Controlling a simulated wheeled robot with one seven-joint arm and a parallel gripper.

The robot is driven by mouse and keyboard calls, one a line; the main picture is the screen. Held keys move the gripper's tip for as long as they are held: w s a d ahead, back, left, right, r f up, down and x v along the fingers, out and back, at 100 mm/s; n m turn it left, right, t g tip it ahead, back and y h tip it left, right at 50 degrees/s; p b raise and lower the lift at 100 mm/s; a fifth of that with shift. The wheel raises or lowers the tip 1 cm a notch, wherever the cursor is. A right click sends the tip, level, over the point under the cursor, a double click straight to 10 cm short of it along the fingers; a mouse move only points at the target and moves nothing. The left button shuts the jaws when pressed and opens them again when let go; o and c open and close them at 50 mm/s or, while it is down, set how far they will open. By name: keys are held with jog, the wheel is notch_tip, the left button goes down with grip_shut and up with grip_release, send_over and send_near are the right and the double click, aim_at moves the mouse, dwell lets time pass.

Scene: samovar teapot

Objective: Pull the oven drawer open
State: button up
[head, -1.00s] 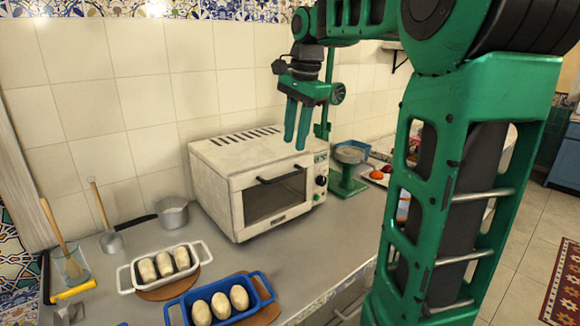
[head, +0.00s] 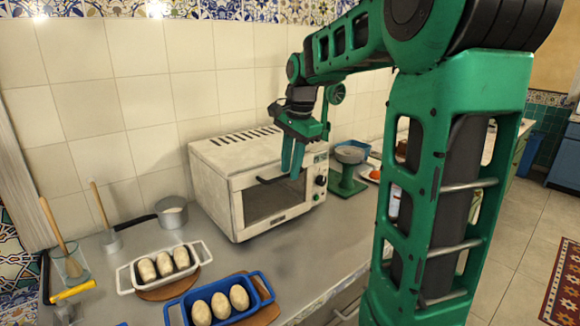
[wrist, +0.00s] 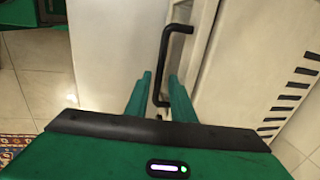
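The oven (head: 215,175) is a white countertop box with a dark window in its front door (head: 273,202), which looks closed. Its black bar handle (head: 268,180) runs along the top of the door. My green gripper (head: 292,172) points down in front of the oven, by the right end of the handle. In the wrist view the handle (wrist: 163,62) lies in line with the gap between the two fingertips (wrist: 160,76). The fingers are apart and hold nothing. I cannot tell whether the handle is between them or just below, or whether they touch it.
A green scale (head: 347,180) stands right of the oven. A white dish (head: 124,279) and a blue dish (head: 173,312) with dough pieces sit at the front left. A saucepan (head: 172,215) stands left of the oven. The counter (head: 300,243) in front of the oven is clear.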

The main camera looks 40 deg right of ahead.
grip_shut()
jog(key=shift+d, duration=0.2)
jog(key=s, duration=1.8)
jog(key=shift+s+d, duration=0.15)
jog(key=shift+s, duration=0.15)
jog(key=shift+o, duration=1.6)
grip_release()
jog(key=shift+r, duration=0.1)
